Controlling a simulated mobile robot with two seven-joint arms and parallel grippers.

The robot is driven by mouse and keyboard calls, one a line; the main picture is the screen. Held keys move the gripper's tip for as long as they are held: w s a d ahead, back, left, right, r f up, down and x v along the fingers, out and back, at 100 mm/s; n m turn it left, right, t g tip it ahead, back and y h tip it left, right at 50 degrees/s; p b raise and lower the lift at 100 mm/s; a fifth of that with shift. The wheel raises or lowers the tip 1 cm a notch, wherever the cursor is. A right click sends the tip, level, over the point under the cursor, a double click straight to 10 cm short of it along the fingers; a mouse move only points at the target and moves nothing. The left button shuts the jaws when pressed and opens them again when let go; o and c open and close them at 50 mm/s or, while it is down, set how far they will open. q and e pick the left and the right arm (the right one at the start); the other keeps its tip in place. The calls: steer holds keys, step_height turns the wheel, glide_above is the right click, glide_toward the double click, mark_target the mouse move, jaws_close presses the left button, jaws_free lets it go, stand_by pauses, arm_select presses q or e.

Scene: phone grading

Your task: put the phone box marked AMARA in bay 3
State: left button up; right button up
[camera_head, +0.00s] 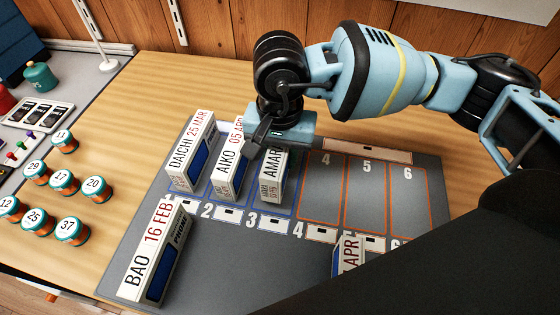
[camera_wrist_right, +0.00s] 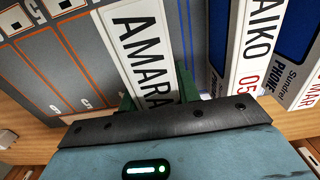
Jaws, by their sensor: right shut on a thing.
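The white AMARA phone box (camera_head: 271,180) stands upright at the far row of the grey mat (camera_head: 215,262), within the blue outline above the number 3 (camera_head: 250,222). My right gripper (camera_head: 270,146) is over its top and shut on it. In the right wrist view the green fingers (camera_wrist_right: 157,93) sit on either side of the AMARA box (camera_wrist_right: 138,40). Whether its base rests fully on the mat is hard to tell. My left gripper is not in view.
The AIKO box (camera_head: 228,168) stands close on the left, with the DAICHI box (camera_head: 189,155) beyond it. The BAO box (camera_head: 152,255) and a partly hidden APR box (camera_head: 348,255) are nearer. Orange-outlined bays (camera_head: 368,195) on the right are empty. Numbered jars (camera_head: 65,182) stand left.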

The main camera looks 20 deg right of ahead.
steer(key=shift+f, duration=1.35)
steer(key=shift+f, duration=0.1)
steer(key=shift+f, duration=0.15)
steer(key=o, duration=1.1)
steer(key=shift+o, duration=0.2)
steer(key=shift+r, duration=0.2)
step_height(320, 180, up, 12)
steer(key=shift+r, duration=0.1)
